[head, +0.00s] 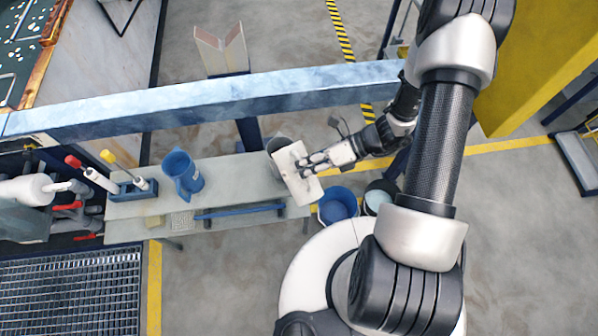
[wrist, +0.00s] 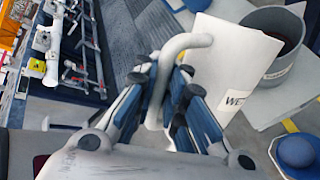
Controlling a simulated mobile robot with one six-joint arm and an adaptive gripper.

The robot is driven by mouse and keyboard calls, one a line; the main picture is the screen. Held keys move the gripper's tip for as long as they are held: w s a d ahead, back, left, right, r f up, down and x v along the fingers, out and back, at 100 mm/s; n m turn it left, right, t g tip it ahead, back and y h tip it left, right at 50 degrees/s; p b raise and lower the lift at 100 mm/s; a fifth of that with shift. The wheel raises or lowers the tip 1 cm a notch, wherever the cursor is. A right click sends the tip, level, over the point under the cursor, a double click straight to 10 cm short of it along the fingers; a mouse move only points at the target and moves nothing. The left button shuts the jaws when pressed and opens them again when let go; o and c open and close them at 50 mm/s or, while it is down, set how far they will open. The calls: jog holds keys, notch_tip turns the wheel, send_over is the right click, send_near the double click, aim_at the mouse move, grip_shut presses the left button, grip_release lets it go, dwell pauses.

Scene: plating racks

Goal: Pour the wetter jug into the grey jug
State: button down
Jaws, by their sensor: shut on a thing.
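The white wetter jug (head: 297,178) is held above the right end of the bench, its long side showing to the head camera, so it looks tilted. Its "WET" lettering shows in the wrist view (wrist: 240,65). My gripper (head: 312,161) is shut on its handle (wrist: 187,42). The grey jug (head: 276,144) stands at the bench's right end, just behind the white jug and partly hidden by it. In the wrist view the grey jug (wrist: 283,66) is open-topped, with a dark inside and a white label. I cannot see any stream of liquid.
A blue jug (head: 183,176) and a blue holder with brushes (head: 131,190) stand on the bench (head: 232,173). A blue bucket (head: 338,205) and a second bucket (head: 380,196) stand right of the bench. A blue beam (head: 210,97) runs behind it.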

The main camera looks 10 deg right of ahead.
jog(key=shift+r, duration=0.15)
dwell(0.4)
jog(key=shift+w+a+r+m+g+h+p, duration=0.25)
jog(key=shift+w+r+m+g+p, duration=0.4)
jog(key=shift+p, duration=1.25)
jog(key=shift+w+r, duration=0.1)
jog(key=shift+w, duration=0.05)
jog(key=shift+n, duration=0.25)
